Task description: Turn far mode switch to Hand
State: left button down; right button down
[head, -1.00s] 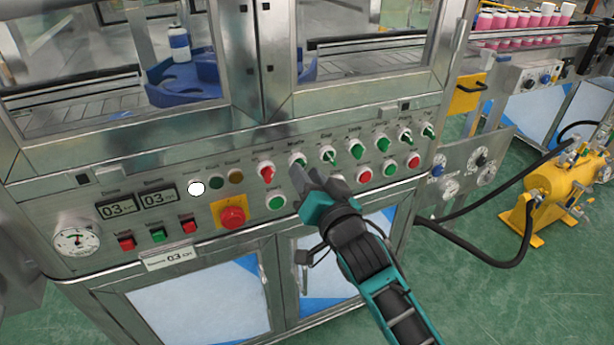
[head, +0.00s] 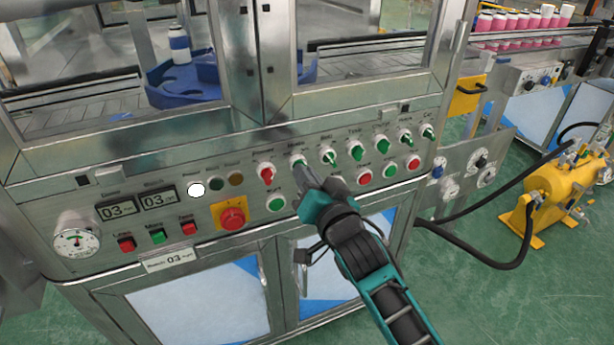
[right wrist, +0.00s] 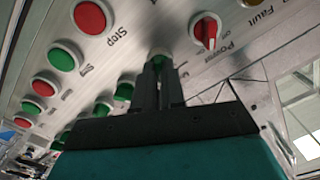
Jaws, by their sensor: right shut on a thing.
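A row of rotary switches runs along the machine's steel front panel. The green switch (head: 298,161) just right of the red-handled power switch (head: 266,173) is at the tips of my right gripper (head: 301,174). In the right wrist view the gripper's two fingers (right wrist: 158,72) are close together, shut on this switch's knob (right wrist: 160,54), which they mostly hide. The handle's exact angle and its small label cannot be read clearly. My left gripper is in neither view.
More green switches (head: 357,151) continue to the right. Red and green push buttons (head: 277,203) sit below the row. A red emergency knob on a yellow plate (head: 232,217) is to the left. A yellow tank (head: 556,190) stands on the floor at right.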

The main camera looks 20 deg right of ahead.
pick_arm(q)
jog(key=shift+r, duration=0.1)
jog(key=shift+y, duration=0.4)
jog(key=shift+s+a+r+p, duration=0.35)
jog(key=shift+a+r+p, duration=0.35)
jog(key=shift+p, duration=1.05)
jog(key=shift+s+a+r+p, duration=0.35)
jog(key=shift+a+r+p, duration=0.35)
jog(key=shift+p, duration=1.05)
pick_arm(e)
jog(key=shift+n, duration=5.9)
jog(key=c, duration=1.2)
grip_release()
jog(key=shift+c, duration=0.2)
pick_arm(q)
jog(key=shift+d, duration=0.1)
